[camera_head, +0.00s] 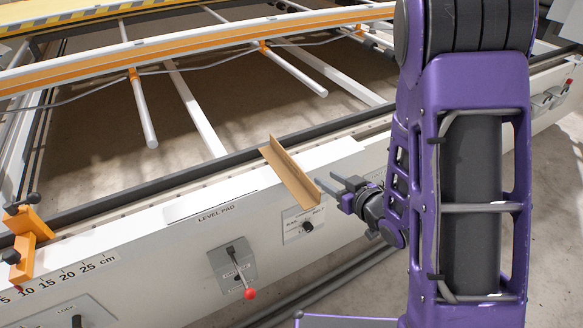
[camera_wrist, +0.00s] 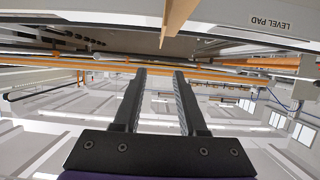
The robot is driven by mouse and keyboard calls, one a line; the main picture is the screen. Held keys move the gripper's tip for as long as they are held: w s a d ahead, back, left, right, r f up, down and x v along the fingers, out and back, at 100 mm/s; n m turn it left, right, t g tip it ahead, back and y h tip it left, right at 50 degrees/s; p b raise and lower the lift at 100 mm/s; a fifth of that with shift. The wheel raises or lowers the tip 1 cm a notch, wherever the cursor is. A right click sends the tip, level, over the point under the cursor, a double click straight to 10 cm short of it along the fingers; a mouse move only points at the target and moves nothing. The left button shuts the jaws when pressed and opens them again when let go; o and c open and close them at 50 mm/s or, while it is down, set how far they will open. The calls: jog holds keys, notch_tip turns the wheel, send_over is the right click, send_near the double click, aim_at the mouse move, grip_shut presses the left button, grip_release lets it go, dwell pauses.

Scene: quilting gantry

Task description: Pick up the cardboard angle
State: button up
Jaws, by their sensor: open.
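The cardboard angle (camera_head: 290,172) is a long brown L-shaped strip. In the head view it lies across the top of the white gantry beam, with its near end sticking out past the front edge. In the wrist view the cardboard angle (camera_wrist: 178,18) shows at the top middle, beyond the fingertips. My gripper (camera_head: 336,185) is just right of the angle's near end, with its fingers pointing toward it. In the wrist view my gripper (camera_wrist: 159,72) has its two dark fingers apart with nothing between them. Whether a finger touches the angle is unclear.
The white beam (camera_head: 120,262) carries a LEVEL PAD label, a red-knobbed lever (camera_head: 240,275) and a switch plate (camera_head: 303,224) below the angle. An orange clamp (camera_head: 27,243) stands at the left. Rails and white rods (camera_head: 142,110) lie behind. Floor is clear at the lower right.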

send_near(293, 160)
jog(key=shift+x, duration=0.95)
jog(key=shift+b+x, duration=0.35)
jog(key=shift+x, duration=2.75)
grip_shut()
